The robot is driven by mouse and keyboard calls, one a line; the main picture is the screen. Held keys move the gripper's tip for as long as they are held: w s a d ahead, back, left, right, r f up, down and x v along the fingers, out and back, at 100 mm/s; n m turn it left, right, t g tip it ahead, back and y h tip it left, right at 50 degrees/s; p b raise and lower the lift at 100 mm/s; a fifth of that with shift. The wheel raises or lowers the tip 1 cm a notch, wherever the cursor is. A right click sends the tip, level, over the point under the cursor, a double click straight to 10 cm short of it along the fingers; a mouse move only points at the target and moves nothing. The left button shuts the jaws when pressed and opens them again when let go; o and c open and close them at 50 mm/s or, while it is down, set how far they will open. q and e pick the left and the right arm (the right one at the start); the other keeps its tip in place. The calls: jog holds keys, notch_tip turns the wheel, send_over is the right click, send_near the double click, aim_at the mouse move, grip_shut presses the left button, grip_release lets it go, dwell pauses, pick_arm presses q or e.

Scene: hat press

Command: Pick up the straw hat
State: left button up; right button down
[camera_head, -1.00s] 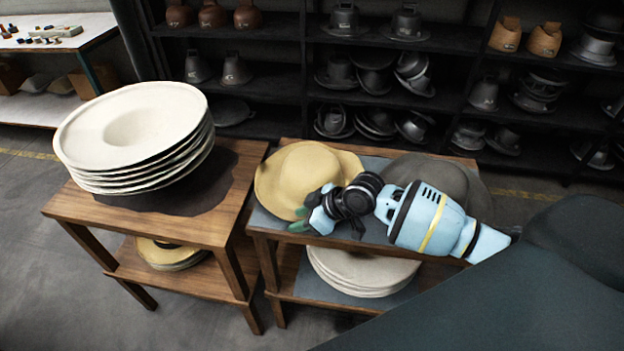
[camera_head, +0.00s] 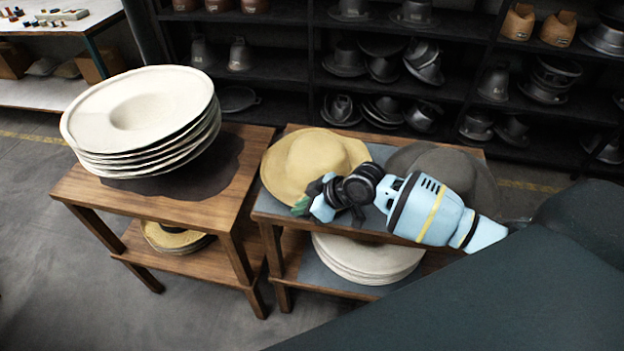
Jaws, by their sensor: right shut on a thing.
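The straw hat (camera_head: 308,163) is pale yellow with a round crown and a wide brim. It is at the left end of the right-hand wooden table (camera_head: 262,216), and its brim looks slightly tilted. My right gripper (camera_head: 301,206) reaches in from the right over the table. Its fingers are shut on the hat's front brim, and the wrist partly hides the fingertips and that part of the brim. My left gripper does not show.
A dark grey hat (camera_head: 450,172) lies right of the straw hat, partly behind my arm. White hat blanks (camera_head: 140,115) are stacked on the left table (camera_head: 150,205). More pale blanks (camera_head: 366,262) lie on the lower shelf. Dark shelves (camera_head: 450,90) with metal hat forms stand behind.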

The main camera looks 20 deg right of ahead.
jog(key=shift+r, duration=0.55)
jog(key=r, duration=0.1)
jog(key=s+r, duration=0.1)
jog(key=shift+a+r, duration=0.3)
jog(key=s+a+r+p, duration=0.1)
jog(key=s+a, duration=0.7)
jog(key=s, duration=0.4)
jog(key=w+d+r+m+t+h, duration=0.1)
jog(key=d+r+m+h, duration=0.3)
jog(key=d+r, duration=0.8)
jog(key=shift+w+d+r+m+t, duration=0.25)
jog(key=shift+r+m+t, duration=0.5)
jog(key=shift+m, duration=0.35)
jog(key=shift+s+f, duration=0.1)
